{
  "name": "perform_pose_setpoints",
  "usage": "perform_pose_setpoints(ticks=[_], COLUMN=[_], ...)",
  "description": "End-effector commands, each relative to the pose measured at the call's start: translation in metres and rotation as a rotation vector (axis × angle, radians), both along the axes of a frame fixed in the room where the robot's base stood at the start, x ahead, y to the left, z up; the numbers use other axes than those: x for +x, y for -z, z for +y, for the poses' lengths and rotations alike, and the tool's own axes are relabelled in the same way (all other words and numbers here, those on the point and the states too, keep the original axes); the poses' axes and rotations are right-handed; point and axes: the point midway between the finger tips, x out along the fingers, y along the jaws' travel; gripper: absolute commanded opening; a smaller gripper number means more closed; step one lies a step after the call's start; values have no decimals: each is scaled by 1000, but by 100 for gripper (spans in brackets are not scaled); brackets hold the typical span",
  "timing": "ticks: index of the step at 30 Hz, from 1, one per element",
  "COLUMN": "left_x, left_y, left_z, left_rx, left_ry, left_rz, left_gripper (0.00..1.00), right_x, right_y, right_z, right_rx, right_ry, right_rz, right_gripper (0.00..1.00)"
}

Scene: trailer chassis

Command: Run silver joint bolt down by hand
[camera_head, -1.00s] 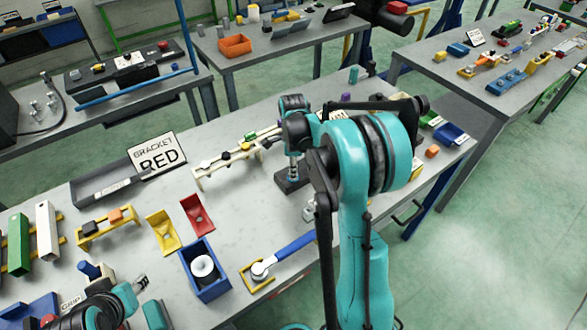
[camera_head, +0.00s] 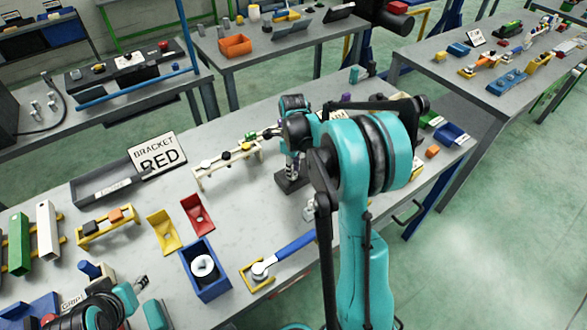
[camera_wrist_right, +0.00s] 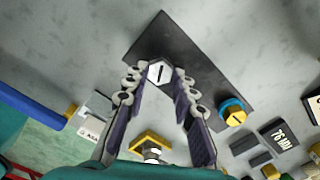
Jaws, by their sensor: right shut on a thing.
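In the right wrist view the silver joint bolt (camera_wrist_right: 160,72) shows as a hexagonal head with a dark line across it. It stands over a dark flat plate (camera_wrist_right: 198,62). My right gripper (camera_wrist_right: 162,80) is shut on the bolt head, with one finger at each side. In the head view my right gripper (camera_head: 291,172) points down at the dark plate (camera_head: 287,186); the bolt is too small and covered to make out there. My left gripper (camera_head: 138,283) shows at the bottom left, apart from the plate, and its fingers are unclear.
A blue and yellow round part (camera_wrist_right: 233,111) sits at the plate's end. A blue-handled tool (camera_head: 290,248), a blue bin (camera_head: 205,274) and a cream rack (camera_head: 222,168) stand nearby. A bracket bed sign (camera_head: 157,153) stands farther left.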

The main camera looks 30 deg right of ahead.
Motion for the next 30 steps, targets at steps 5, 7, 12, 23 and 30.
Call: perform_pose_setpoints(ticks=[5,7,12,23,30], left_x=[0,0,0,0,0], left_y=[0,0,0,0,0], left_z=[0,0,0,0,0], left_rx=[0,0,0,0,0], left_ry=[0,0,0,0,0], left_rz=[0,0,0,0,0], left_gripper=[40,40,40,40,40], right_x=[2,2,2,1,1], right_y=[-1,-1,-1,-9,-56], right_z=[0,0,0,0,0], right_rx=[-1,-1,-1,0,0], right_ry=[0,-1,-1,-1,-1], right_rz=[-6,-6,-4,-1,-1], right_gripper=[0,0,47,47,47])
